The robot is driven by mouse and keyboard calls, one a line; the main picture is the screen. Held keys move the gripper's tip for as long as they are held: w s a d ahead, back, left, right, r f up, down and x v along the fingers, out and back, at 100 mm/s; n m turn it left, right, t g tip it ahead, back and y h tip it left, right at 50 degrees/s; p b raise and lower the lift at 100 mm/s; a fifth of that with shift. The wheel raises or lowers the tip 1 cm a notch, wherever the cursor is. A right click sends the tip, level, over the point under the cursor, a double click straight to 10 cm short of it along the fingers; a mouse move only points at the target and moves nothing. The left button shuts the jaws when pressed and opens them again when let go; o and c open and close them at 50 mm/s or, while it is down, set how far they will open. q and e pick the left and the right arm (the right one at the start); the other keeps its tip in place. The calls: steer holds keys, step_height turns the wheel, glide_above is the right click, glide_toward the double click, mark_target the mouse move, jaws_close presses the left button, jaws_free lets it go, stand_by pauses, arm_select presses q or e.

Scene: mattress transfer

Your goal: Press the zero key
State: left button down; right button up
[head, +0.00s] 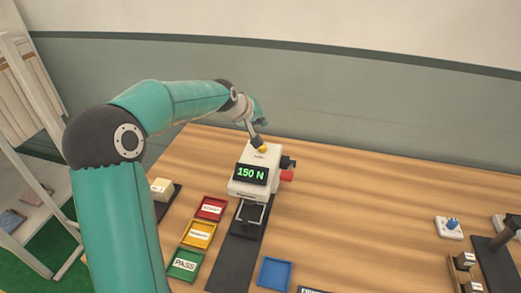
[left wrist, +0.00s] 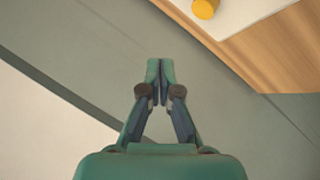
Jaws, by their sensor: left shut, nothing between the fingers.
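A white force tester (head: 262,160) stands on the wooden table, with a green readout (head: 251,174) of 150 N. A round yellow key (head: 263,149) sits on its top, with a small label too tiny to read. The yellow key (left wrist: 206,8) also shows at the top edge of the left wrist view, on the white top. My left gripper (head: 256,138) is close to the yellow key at the tester's back edge; I cannot tell if they touch. In the left wrist view the left gripper's fingers (left wrist: 160,68) are shut and empty, apart from the key. My right gripper is not in view.
Red (head: 211,207), yellow (head: 199,234) and green PASS (head: 185,264) trays lie left of the tester's dark mat (head: 235,255). A blue tray (head: 274,273) lies to its right. A red knob (head: 287,175) sticks out of the tester's right side.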

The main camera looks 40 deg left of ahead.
mark_target(262, 149)
arm_select(q)
step_height(262, 149, down, 6)
steer(key=b, duration=0.4)
steer(key=shift+f, duration=0.15)
stand_by(0.7)
stand_by(0.5)
steer(key=shift+f+b, duration=0.35)
steer(key=shift+b, duration=0.15)
steer(key=shift+f+b, duration=0.75)
steer(key=shift+f, duration=0.15)
stand_by(0.6)
steer(key=shift+r, duration=0.1)
steer(key=shift+r+p, duration=1.05)
steer(key=shift+r, duration=0.2)
